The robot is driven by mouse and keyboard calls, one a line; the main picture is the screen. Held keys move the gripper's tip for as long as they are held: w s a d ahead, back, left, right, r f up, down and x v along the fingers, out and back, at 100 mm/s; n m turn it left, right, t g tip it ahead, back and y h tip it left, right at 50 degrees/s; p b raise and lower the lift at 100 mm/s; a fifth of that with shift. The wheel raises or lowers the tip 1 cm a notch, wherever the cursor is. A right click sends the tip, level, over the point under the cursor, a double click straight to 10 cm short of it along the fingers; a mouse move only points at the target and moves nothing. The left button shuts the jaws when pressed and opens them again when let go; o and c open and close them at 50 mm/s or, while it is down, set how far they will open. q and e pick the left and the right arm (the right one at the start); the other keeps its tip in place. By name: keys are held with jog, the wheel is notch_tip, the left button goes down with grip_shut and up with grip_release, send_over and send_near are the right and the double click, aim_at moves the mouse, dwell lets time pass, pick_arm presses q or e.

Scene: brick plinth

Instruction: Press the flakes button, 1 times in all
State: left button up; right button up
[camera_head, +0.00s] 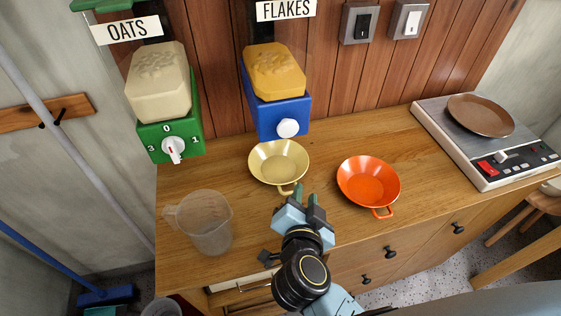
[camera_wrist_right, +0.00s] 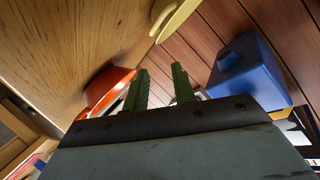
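The flakes dispenser is a blue box (camera_head: 281,112) with an amber hopper (camera_head: 275,72), below the FLAKES sign (camera_head: 286,9). A round white button (camera_head: 288,128) is on its front. My right gripper (camera_head: 305,193) is over the counter's front half, apart from the button and nearer to me. Its green fingers (camera_wrist_right: 160,88) stand apart with nothing held between them. The blue box (camera_wrist_right: 252,72) also shows at the right in the right wrist view. I cannot make out the button clearly there. My left gripper is not in view.
A yellow bowl (camera_head: 279,163) stands before the flakes dispenser, just beyond my right gripper. An orange bowl (camera_head: 369,182) is to the right, a clear jug (camera_head: 207,222) to the left. The green oats dispenser (camera_head: 168,137) and a scale (camera_head: 490,155) flank them.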

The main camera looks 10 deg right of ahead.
jog(key=shift+c, duration=0.3)
grip_shut()
dwell(1.6)
